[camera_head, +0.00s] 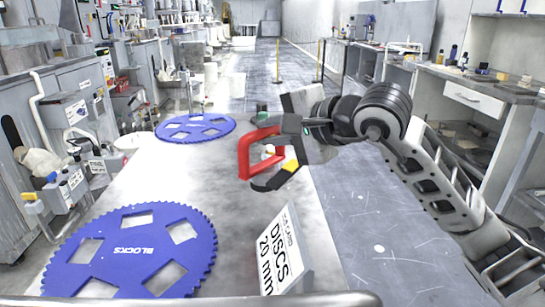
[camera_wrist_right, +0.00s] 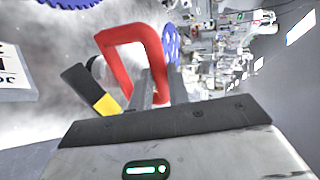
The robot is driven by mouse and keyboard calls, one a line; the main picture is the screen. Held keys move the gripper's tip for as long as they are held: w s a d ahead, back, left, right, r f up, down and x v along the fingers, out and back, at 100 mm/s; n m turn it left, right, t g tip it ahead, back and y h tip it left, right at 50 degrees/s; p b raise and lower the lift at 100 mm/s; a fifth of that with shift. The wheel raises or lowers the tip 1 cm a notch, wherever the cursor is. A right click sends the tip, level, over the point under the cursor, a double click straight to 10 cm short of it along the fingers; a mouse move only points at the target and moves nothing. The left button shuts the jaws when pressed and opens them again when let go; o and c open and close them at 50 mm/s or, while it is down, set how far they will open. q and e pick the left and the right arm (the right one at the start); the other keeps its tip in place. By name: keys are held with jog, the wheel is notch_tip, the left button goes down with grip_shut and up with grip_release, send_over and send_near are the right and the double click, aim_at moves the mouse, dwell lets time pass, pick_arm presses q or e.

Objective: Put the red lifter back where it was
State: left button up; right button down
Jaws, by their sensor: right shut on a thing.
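My right gripper (camera_head: 290,124) is shut on the red lifter (camera_head: 243,160), a red loop-shaped handle held above the bench. The lifter also shows in the right wrist view (camera_wrist_right: 125,30), standing up by my grey fingers. A black and yellow piece (camera_head: 290,166) sits by its lower end; I cannot tell if it belongs to the lifter. Its contact with the bench is unclear. My left gripper is not in view.
A blue toothed disc (camera_head: 120,264) marked BLOCKS lies on the light bench at near left; another blue disc (camera_head: 196,128) lies farther back. A white sign (camera_head: 283,248) reading DISCS 20 mm stands at the front. A grey scratched surface (camera_head: 385,225) lies right of it.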

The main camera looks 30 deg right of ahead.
aim_at(265, 156)
jog(key=shift+w+d+f, duration=0.3)
jog(key=shift+w+f, duration=0.2)
jog(key=shift+f, duration=0.05)
jog(key=shift+w+d+f, duration=0.25)
jog(key=shift+w+f, duration=0.2)
jog(key=shift+f, duration=0.1)
jog(key=f, duration=0.3)
jog(key=shift+w+d+f, duration=0.1)
jog(key=shift+w, duration=0.15)
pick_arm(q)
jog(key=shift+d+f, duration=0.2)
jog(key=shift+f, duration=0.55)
pick_arm(e)
jog(key=shift+f, duration=0.2)
pick_arm(q)
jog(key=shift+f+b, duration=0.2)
jog(key=shift+b, duration=0.25)
pick_arm(e)
jog(key=shift+f, duration=0.15)
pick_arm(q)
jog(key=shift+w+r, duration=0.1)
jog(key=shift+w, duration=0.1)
pick_arm(e)
jog(key=c, duration=1.3)
grip_release()
jog(key=shift+f, duration=0.15)
jog(key=shift+c, duration=0.2)
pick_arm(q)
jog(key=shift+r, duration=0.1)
